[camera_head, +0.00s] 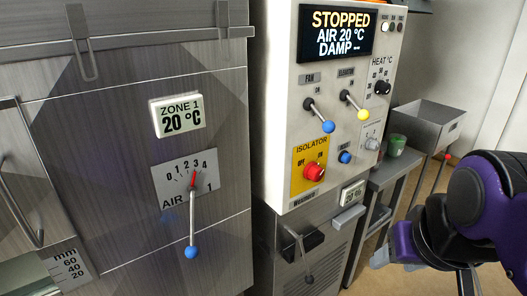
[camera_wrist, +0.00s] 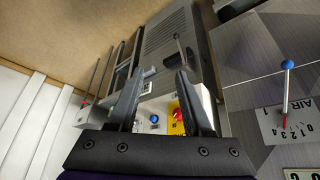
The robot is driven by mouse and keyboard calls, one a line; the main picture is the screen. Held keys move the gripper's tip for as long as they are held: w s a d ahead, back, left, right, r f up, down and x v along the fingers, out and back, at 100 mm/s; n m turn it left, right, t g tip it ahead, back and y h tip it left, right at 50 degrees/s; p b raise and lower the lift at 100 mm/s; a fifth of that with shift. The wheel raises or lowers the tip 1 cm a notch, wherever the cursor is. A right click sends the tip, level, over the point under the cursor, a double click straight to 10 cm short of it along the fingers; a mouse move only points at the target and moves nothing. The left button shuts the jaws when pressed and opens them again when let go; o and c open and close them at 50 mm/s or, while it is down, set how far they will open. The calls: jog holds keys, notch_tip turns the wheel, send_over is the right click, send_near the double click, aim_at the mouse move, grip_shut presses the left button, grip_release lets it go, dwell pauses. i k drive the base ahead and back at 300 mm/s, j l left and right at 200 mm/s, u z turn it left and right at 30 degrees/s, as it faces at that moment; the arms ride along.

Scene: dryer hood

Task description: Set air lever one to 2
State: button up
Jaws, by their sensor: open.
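The air lever (camera_head: 191,222) is a thin metal rod with a blue knob (camera_head: 192,252), hanging almost straight down from its plate on the grey panel. Its plate (camera_head: 168,189) reads AIR 1 with marks 0 to 4, and the red pointer (camera_head: 194,178) is at about 3. In the wrist view the lever (camera_wrist: 286,90) is at the far right, upside down, with its plate (camera_wrist: 298,127) partly cut off. My gripper (camera_wrist: 158,76) is open with nothing between its fingers, apart from the lever and to its left in that view. The fingers are not clear in the head view.
The white control box (camera_head: 285,80) stands right of the panel, with two small levers, a red isolator knob (camera_head: 314,172) and a display reading STOPPED. Below is a grey cabinet (camera_head: 340,237) with a projecting handle.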

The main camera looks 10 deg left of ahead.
aim_at(192, 251)
jog(key=u, duration=1.45)
